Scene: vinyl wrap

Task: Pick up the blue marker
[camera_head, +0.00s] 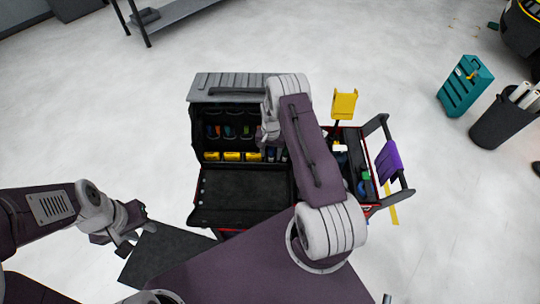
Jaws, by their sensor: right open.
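I cannot single out the blue marker for sure. Small blue and white items (271,154) stand in the black tool cart (240,186), beside the yellow pieces in its front row. My right arm reaches over the cart, and its gripper (268,134) points down at the right part of the tool rack. That gripper is open; its fingertips are small and partly hidden by the wrist. My left gripper (135,234) is low at the left, clear of the cart, with nothing visible in it. Its fingers are too small to judge.
The cart has a raised grey lid (225,84), a yellow holder (344,104) and a purple cloth (388,161) on its right handle. A dark mat (165,255) lies near my left gripper. A teal case (465,86) and black bin (502,122) stand right.

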